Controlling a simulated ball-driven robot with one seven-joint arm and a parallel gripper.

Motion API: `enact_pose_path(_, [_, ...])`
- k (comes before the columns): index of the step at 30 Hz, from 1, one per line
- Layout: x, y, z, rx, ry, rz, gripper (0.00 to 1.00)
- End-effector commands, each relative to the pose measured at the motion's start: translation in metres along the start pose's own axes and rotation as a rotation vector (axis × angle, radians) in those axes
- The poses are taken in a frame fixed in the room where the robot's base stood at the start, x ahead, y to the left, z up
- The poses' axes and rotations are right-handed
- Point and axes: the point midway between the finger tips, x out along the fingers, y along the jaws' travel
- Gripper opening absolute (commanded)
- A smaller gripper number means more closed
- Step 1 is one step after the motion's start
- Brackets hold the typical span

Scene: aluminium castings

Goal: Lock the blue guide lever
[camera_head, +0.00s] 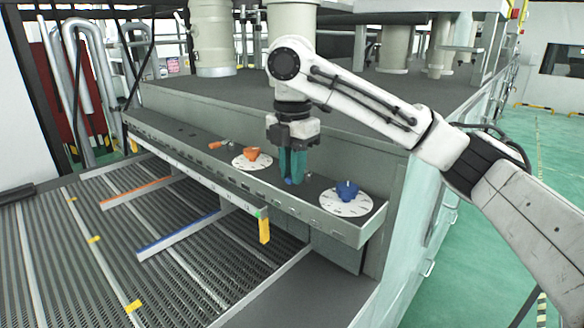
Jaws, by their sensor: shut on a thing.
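My gripper (292,178) points straight down over the narrow grey ledge, its teal fingers shut on the blue guide lever (290,182). Only a small blue part of the lever shows at the fingertips; the rest is hidden, so its angle cannot be told. To the right, a separate blue knob (347,188) stands on a white round dial (350,204), apart from my gripper.
An orange knob (251,153) on another white dial (252,163) is close left of my fingers. A small orange lever (215,145) lies further left. The ledge (330,226) has a raised front lip. Orange (137,193) and blue (177,237) guide bars cross the ribbed conveyor.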

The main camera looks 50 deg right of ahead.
Motion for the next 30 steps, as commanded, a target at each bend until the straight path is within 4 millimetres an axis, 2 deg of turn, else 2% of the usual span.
enact_pose_path(3, [-0.001, 0.0, 0.001, -0.001, -0.001, 0.002, 0.0])
enact_pose_path(4, [-0.001, 0.0, 0.001, -0.001, -0.001, 0.002, 0.22])
enact_pose_path(11, [-0.001, 0.0, 0.0, 0.0, -0.001, 0.001, 0.44])
enact_pose_path(18, [-0.001, 0.0, 0.0, 0.001, -0.001, 0.0, 0.45])
enact_pose_path(22, [-0.007, 0.0, 0.001, 0.001, -0.002, 0.001, 0.45])
enact_pose_path(26, [-0.025, 0.001, 0.001, 0.002, -0.005, 0.003, 0.45])
enact_pose_path(30, [-0.052, 0.001, 0.001, 0.003, -0.006, 0.003, 0.45])
